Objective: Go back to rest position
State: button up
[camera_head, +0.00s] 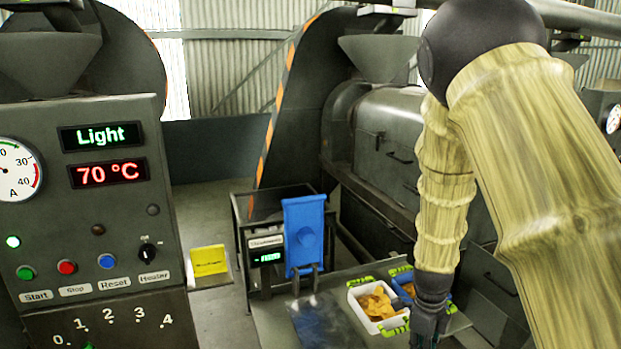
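My arm comes down from the upper right in its pale yellow sleeve. My dark gripper (428,328) hangs pointing down at the lower right, beside the right side of a white bin (360,312) and in front of a blue bin (402,277). The white bin holds orange-brown flakes (377,304), and the blue bin also has some brown material. The gripper's fingers are dark and small, so I cannot tell whether they are open or shut. I cannot see anything held in them.
A control panel (95,225) stands close at left, reading "Light" and 70 °C. A blue upright part (304,236) stands on a frame by a small display (267,257). Large machines (385,140) line the back right.

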jog(key=s+f+n+b, duration=0.1)
jog(key=s+f+n, duration=0.65)
jog(key=f, duration=0.45)
jog(key=s+f+n+b, duration=0.2)
jog(key=s+f+n, duration=0.6)
jog(key=f, duration=0.4)
jog(key=s+a+f+n, duration=0.1)
jog(key=s+f+n, duration=0.1)
jog(key=s, duration=0.4)
jog(key=s+a+f+n+b, duration=0.1)
jog(key=s+f+n, duration=0.2)
jog(key=s+n, duration=0.2)
jog(key=s+a+f+n+b, duration=0.1)
jog(key=s+a+f+n, duration=0.1)
jog(key=s, duration=0.5)
jog(key=shift+f+n+y, duration=0.3)
jog(key=shift+f+n, duration=0.4)
jog(key=shift+n, duration=0.05)
